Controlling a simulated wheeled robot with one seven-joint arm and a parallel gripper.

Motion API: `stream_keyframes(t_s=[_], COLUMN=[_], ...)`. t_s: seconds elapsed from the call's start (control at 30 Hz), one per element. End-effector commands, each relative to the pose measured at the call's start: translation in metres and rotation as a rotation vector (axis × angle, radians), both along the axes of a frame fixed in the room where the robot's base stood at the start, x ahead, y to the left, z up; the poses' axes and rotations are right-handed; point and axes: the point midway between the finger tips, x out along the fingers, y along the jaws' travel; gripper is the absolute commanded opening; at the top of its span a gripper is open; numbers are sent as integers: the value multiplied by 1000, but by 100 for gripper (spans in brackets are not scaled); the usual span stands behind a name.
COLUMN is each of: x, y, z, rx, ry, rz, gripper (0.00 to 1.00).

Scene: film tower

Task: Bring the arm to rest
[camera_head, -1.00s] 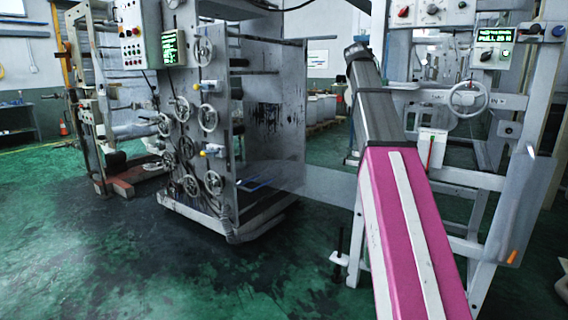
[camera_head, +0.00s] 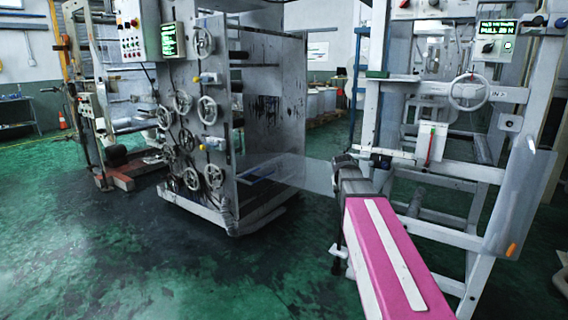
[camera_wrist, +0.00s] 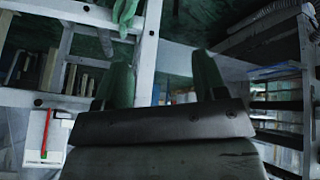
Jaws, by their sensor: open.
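My arm (camera_head: 385,255), pink with a white stripe and a dark grey far end, reaches up from the bottom right of the head view. Its far end stands in front of the white machine frame on the right. My gripper (camera_wrist: 161,82) shows in the wrist view with two greenish fingers standing well apart. Nothing is seen between the fingers, only the background. In the head view I cannot make out the gripper.
A grey machine with several handwheels (camera_head: 207,110) stands left of centre. A white frame with a handwheel (camera_head: 468,91) and a red-and-white gauge (camera_head: 431,143) is close on the right. A clear sheet (camera_head: 305,172) spans between them. Green floor (camera_head: 150,260) is open at front left.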

Motion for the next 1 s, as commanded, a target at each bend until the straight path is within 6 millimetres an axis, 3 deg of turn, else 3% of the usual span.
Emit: stream_keyframes(t_s=[0.03, 0.1, 0.3, 0.6, 0.8, 1.0], x=[-17, -34, -88, -176, -216, -226], y=[5, 10, 27, 49, 58, 61], z=[-22, -48, -117, -200, -230, -237], rx=[14, 33, 88, 173, 211, 223], ry=[33, 75, 195, 367, 440, 460], rz=[7, 18, 45, 80, 93, 96], gripper=[65, 65, 65, 65, 65, 65])
